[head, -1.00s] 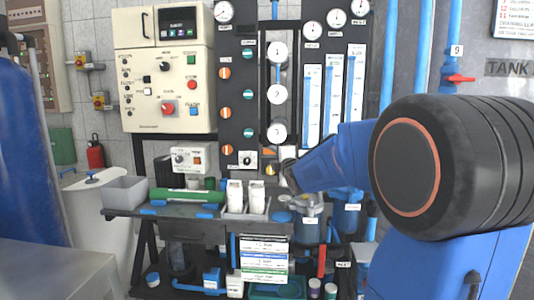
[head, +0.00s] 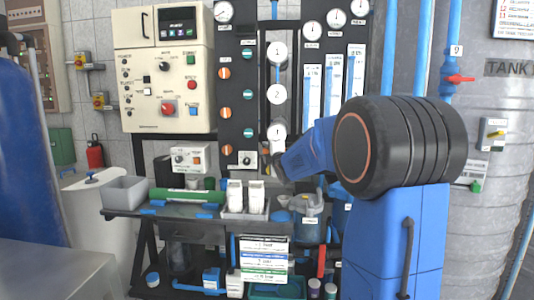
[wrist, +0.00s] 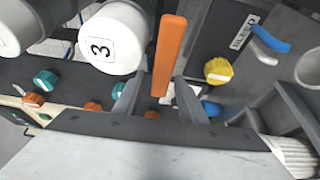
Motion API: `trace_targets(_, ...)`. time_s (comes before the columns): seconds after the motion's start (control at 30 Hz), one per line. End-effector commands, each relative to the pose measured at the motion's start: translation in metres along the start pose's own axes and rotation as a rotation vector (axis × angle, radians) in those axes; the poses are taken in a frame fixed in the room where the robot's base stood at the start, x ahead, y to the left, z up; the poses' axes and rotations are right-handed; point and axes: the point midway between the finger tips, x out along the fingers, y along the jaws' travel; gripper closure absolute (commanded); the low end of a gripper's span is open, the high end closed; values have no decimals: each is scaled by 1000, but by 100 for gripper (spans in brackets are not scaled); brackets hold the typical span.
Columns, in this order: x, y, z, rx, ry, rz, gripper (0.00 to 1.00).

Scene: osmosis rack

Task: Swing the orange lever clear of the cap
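The orange lever (wrist: 170,50) stands up as a long flat bar in the wrist view, its upper end beside a white round cap marked 3 (wrist: 103,46). In the head view the cap (head: 277,131) is the lowest of three numbered ones in a vertical stack. My gripper (wrist: 160,97) is open, with one grey finger on each side of the lever's lower part. Gaps show between the lever and both fingers. In the head view my gripper (head: 274,162) is just below the cap, and the lever cannot be made out clearly there.
Teal and orange knobs (wrist: 46,80) line the dark panel left of my gripper. A yellow knob (wrist: 218,70) is close on the right. In the head view a bench with a grey bin (head: 125,190) and white bottles (head: 256,196) stands below.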

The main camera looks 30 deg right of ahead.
Motion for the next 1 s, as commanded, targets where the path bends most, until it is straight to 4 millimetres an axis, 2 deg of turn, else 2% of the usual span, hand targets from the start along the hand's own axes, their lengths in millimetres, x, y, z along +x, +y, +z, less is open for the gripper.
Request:
trace_targets(0.03, 0, 0, 0, 0, 0, 0, 62)
trace_targets(0.2, 0, 0, 0, 0, 0, 0, 100)
trace_targets(0.37, 0, 0, 0, 14, 0, 5, 100)
trace_targets(0.63, -1, 6, 1, 193, 0, 78, 100)
trace_targets(0.97, -1, 8, 1, 214, 0, 87, 100)
trace_targets(1.0, -1, 8, 1, 214, 0, 87, 72)
